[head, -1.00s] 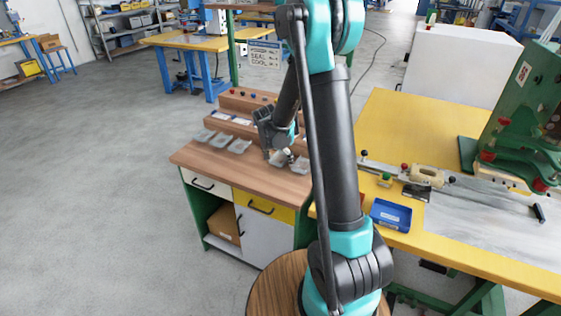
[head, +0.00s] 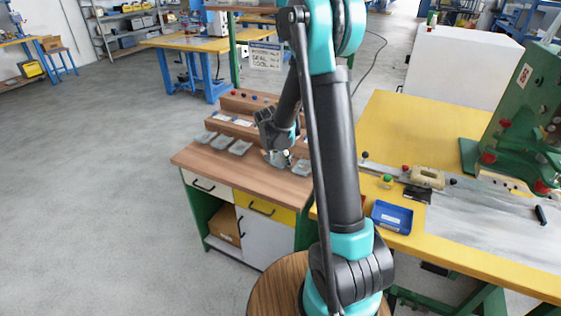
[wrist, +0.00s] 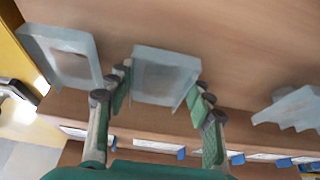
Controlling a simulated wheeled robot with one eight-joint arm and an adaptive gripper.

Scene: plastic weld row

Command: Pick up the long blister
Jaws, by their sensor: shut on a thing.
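A clear, pale tray-shaped blister (wrist: 165,76) sits between the two fingers of my gripper (wrist: 162,92) in the wrist view. The fingers are shut on its two sides. In the head view my gripper (head: 282,150) is low over the wooden bench, with this blister (head: 275,159) at its fingers. I cannot tell whether the blister is clear of the bench top. A similar blister (head: 302,168) lies close by on the right, and it also shows in the wrist view (wrist: 62,55).
More clear blisters (head: 220,141) lie at the left of the wooden bench (head: 215,165). A stepped wooden rack (head: 238,103) stands behind them. A yellow table (head: 400,130) with a blue tray (head: 392,216) and green machine (head: 510,120) stands at the right.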

